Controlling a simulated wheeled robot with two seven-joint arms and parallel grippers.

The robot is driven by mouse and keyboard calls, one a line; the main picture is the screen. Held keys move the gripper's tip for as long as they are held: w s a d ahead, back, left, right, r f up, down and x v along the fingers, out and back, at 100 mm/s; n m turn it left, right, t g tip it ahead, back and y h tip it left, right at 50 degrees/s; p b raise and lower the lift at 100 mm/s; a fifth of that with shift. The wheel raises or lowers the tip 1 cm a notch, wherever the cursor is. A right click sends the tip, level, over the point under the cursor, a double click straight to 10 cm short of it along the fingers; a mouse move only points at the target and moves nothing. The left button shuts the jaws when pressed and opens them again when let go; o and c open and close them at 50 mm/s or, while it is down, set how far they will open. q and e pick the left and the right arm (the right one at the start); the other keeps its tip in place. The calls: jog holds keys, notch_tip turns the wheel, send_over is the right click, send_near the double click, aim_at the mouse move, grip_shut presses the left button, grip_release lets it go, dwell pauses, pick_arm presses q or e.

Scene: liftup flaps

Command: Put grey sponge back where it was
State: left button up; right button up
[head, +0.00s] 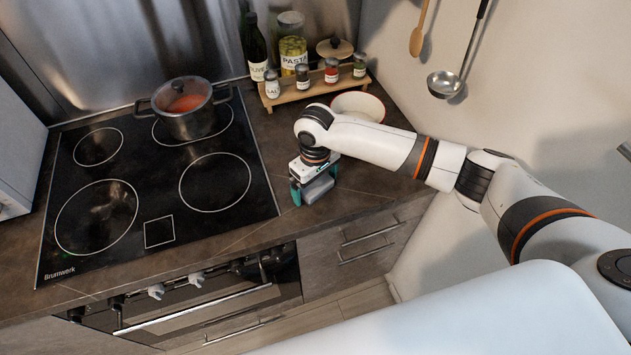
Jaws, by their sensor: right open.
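My right gripper (314,187) points down over the counter (352,192), just right of the stove. Its teal fingers are open, one on each side of a grey block that looks like the grey sponge (320,188). The sponge is low, at or close to the counter top; I cannot tell whether it touches the fingers or the counter. The gripper body hides part of it. My left gripper is not in view.
A bowl (357,104) sits behind my right wrist. A wooden rack (316,88) with several spice jars stands behind it. The black stove (150,185) with a pot (187,110) lies left. A ladle (445,84) hangs at right. The counter's front edge is close to the gripper.

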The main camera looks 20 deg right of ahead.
aim_at(315, 183)
notch_tip(315, 183, up, 12)
jog(key=b, duration=0.2)
jog(key=shift+r, duration=0.15)
dwell(0.5)
